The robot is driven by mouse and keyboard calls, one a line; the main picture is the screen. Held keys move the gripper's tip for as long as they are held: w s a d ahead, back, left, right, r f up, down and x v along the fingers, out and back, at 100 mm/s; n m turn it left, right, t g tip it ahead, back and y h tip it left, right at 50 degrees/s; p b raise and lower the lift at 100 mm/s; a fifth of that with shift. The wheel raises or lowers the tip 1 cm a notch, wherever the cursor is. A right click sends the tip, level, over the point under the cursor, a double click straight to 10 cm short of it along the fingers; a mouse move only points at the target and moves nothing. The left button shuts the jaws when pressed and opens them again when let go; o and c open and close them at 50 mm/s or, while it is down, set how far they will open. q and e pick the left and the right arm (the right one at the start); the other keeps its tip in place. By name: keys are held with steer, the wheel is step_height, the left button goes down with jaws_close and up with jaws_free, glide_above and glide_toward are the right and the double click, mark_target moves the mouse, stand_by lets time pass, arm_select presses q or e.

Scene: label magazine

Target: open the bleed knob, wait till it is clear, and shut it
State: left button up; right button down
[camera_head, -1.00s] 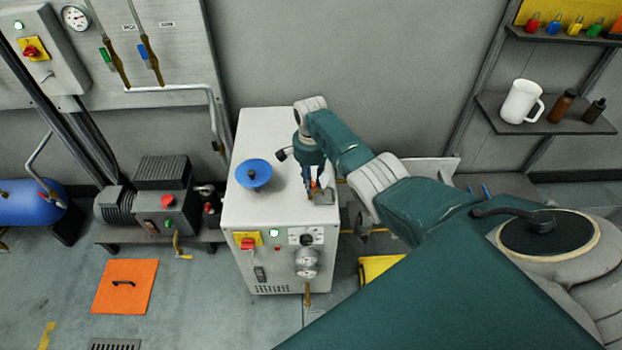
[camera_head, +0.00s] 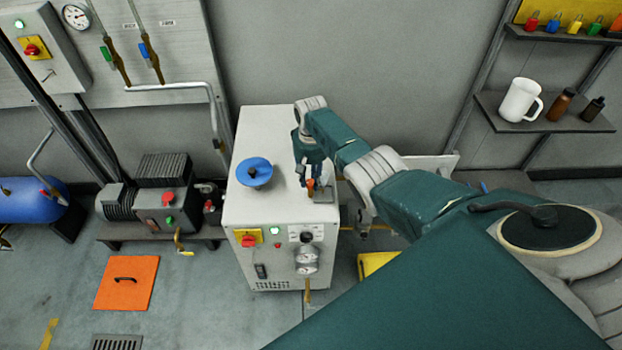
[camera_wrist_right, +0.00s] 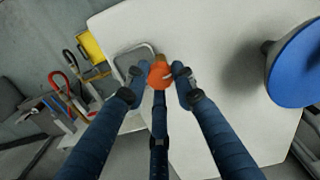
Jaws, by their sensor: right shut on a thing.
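The bleed knob is a small orange knob on top of the white cabinet, near its right edge. In the right wrist view the knob (camera_wrist_right: 159,75) sits between my fingertips, with a brass-coloured piece just beyond it. My right gripper (camera_head: 314,186) reaches down from above and is shut on the knob (camera_head: 311,184); it also shows in the right wrist view (camera_wrist_right: 160,78). A grey tray (camera_head: 326,195) lies beside the knob. No fluid can be made out at this size. My left gripper is not in view.
A blue round handwheel (camera_head: 254,173) stands on the cabinet (camera_head: 268,215), left of my gripper. Gauges (camera_head: 307,256) and a red switch (camera_head: 248,241) are on its front. A shelf with a white jug (camera_head: 519,100) and bottles is at the right.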

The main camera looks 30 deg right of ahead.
mark_target(311, 182)
steer(key=n, duration=0.5)
steer(key=shift+n, duration=2.5)
steer(key=c, duration=1.4)
jaws_free()
steer(key=shift+r, duration=0.15)
steer(key=shift+w+r, duration=0.1)
steer(key=shift+r, duration=0.2)
step_height(311, 182, up, 11)
